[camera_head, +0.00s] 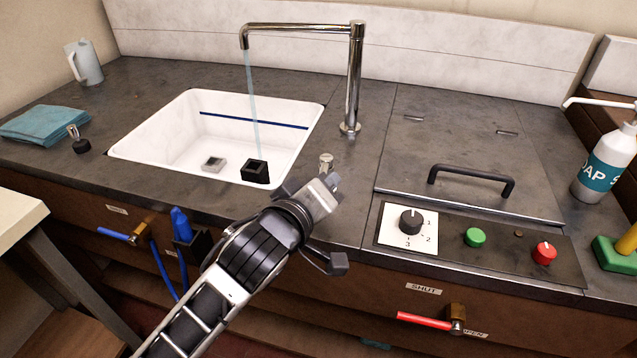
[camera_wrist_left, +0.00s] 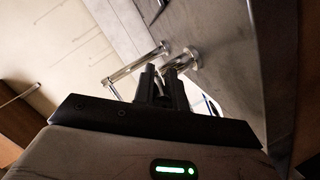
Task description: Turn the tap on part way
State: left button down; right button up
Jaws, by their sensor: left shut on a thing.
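A thin stream of water (camera_head: 253,100) falls from the spout into the white sink (camera_head: 150,135). A small metal tap handle (camera_head: 326,160) shows at the sink's right edge, just beyond my left gripper (camera_head: 325,184). My left gripper is shut on this handle; the wrist partly hides the grip. In the left wrist view, the dark fingers (camera_wrist_left: 162,88) are close together, with the chrome handle (camera_wrist_left: 180,62) at their tips. My right gripper is not in view.
A black block (camera_head: 256,172) and a grey drain piece (camera_head: 213,163) are in the sink. A hatch with a black handle (camera_head: 470,176), a dial (camera_head: 410,220) and a soap bottle (camera_head: 606,165) stand to the right. A blue cloth (camera_head: 42,124) lies left.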

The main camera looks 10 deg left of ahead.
pick_arm(q)
jog(key=shift+y, duration=0.3)
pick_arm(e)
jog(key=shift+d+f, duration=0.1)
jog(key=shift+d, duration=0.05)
pick_arm(q)
jog(key=c, duration=1.4)
grip_release()
jog(key=shift+c, duration=0.2)
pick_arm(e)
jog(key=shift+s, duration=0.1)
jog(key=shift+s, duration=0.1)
